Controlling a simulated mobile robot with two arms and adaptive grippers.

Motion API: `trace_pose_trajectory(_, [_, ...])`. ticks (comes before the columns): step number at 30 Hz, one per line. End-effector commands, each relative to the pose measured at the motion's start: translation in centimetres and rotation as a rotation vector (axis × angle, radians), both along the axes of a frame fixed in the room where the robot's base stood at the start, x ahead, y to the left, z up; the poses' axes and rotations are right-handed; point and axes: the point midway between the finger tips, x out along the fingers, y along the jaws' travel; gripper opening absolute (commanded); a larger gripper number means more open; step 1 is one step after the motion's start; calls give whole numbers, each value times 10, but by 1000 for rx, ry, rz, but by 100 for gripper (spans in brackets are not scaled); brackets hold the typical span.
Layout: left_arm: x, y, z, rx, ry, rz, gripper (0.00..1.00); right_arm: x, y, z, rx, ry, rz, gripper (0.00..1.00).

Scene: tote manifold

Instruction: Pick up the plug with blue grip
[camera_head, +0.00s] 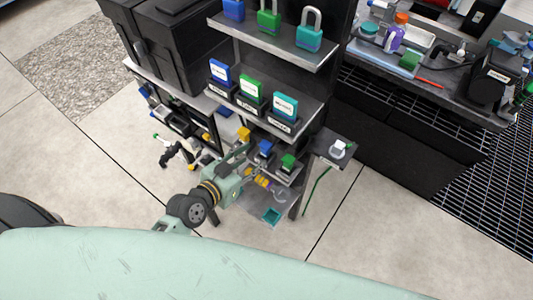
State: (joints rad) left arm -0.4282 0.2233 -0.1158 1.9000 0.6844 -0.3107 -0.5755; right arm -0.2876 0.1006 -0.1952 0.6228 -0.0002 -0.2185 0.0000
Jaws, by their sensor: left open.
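A small plug with a blue grip (265,147) stands on a low shelf of the rack. A plug with a green grip (289,161) stands to its right, and a yellow-topped one (244,134) to its left. My left gripper (256,173) is open, just in front of and below the blue-grip plug, and looks apart from it. The gripper and wrist cover part of the low shelf. My right gripper is not in view.
The shelf above holds labelled blue, green and teal items (251,89), close over the plugs. Padlocks (310,30) stand on the top shelf. A side plate (338,146) with a white-grey part is at right. Open floor (385,215) lies in front.

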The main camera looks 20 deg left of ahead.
Motion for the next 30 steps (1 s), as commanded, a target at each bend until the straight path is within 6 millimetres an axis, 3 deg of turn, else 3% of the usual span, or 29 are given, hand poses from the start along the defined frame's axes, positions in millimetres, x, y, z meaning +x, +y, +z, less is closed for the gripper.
trace_pose_trajectory(6, [24,-8,-9,-2,1,2,42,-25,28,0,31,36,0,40])
trace_pose_trajectory(9, [39,-13,-14,-3,0,2,42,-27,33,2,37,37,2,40])
trace_pose_trajectory(15, [56,-19,-24,-1,1,2,42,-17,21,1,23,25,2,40])
trace_pose_trajectory(22, [57,-19,-25,0,2,1,42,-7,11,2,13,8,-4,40])
trace_pose_trajectory(30, [57,-19,-25,0,2,1,19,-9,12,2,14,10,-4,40])
